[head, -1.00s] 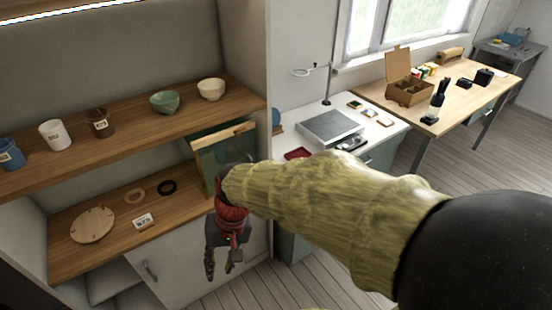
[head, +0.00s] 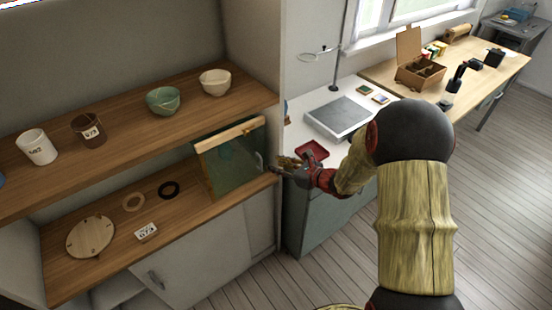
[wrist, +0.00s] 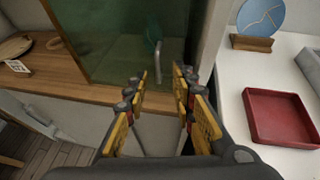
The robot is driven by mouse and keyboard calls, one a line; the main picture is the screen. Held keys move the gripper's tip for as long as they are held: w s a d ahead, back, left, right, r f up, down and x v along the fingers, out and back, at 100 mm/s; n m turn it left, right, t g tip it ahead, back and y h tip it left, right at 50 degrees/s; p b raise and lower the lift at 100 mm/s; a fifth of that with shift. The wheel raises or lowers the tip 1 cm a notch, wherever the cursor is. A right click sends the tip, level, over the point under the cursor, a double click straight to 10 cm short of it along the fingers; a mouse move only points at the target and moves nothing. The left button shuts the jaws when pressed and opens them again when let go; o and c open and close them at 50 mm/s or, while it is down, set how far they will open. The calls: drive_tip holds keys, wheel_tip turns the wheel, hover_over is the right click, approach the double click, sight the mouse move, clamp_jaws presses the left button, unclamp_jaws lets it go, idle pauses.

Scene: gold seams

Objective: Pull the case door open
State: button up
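The case (head: 203,170) has a light wooden frame and a greenish glass door (head: 232,163). It stands on the lower wooden shelf, at the right end. In the wrist view the glass door (wrist: 112,45) has an upright metal bar handle (wrist: 158,62) near its right edge. A green shape shows dimly behind the glass. My gripper (head: 279,168) is in front of the case's right side. In the wrist view my gripper (wrist: 160,82) is open and empty, its yellow-padded fingers apart. The handle is ahead of the gap between the fingertips, apart from them.
A wall panel stands right of the case, then a white worktop with a red tray (head: 312,151) and a grey slab (head: 338,117). Bowls and cups stand on the upper shelf. A wooden disc (head: 90,237), rings and a label card (head: 146,231) lie left of the case.

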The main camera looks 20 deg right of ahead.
drive_tip(key=b+x, duration=0.2)
drive_tip(key=x, duration=0.5)
drive_tip(key=shift+w+a+f, duration=0.15)
drive_tip(key=shift+w+a, duration=0.1)
drive_tip(key=shift+a, duration=0.1)
drive_tip(key=shift+c, duration=1.4)
drive_tip(key=c, duration=0.4)
